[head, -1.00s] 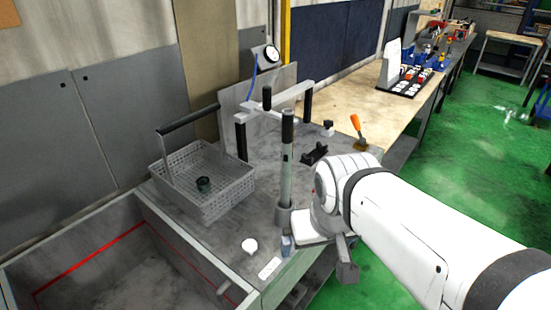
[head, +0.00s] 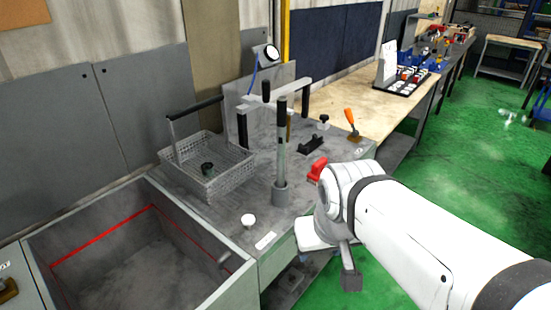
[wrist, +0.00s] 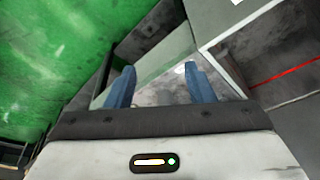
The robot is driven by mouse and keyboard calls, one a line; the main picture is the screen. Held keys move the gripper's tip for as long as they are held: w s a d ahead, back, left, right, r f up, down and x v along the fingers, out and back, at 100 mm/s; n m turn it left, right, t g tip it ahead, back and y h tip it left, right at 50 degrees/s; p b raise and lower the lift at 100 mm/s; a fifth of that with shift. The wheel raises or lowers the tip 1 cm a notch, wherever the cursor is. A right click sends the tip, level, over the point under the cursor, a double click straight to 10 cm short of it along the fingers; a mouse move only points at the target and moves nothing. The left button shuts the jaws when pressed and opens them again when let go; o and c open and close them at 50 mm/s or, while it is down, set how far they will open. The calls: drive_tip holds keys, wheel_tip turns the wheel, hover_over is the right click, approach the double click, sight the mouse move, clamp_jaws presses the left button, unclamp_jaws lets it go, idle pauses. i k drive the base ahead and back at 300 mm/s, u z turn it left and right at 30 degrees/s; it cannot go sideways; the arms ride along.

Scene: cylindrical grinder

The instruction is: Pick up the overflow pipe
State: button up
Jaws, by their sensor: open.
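An upright grey tube with a black upper end, which I take for the overflow pipe (head: 281,160), stands in a grey cup-like holder (head: 280,193) on the bench top. It stands clear of my arm in the head view. I cannot make it out in the wrist view. My gripper (wrist: 159,70) shows two blue fingers, spread apart with nothing held between them. In the head view my wrist is to the right of the tube, by the bench's front edge, and the fingers are hidden there.
An open tank (head: 130,255) with a red line inside is at the left. A wire basket (head: 222,178) with a raised handle is behind it. A small white cup-like piece (head: 248,220), a red object (head: 317,170) and an orange-handled clamp (head: 350,120) are on the bench. Green floor lies right.

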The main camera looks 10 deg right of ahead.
sight(281, 100)
drive_tip(key=u, duration=0.05)
drive_tip(key=k, duration=0.8)
drive_tip(key=z, duration=0.75)
drive_tip(key=i, duration=1.3)
drive_tip(key=u, duration=0.2)
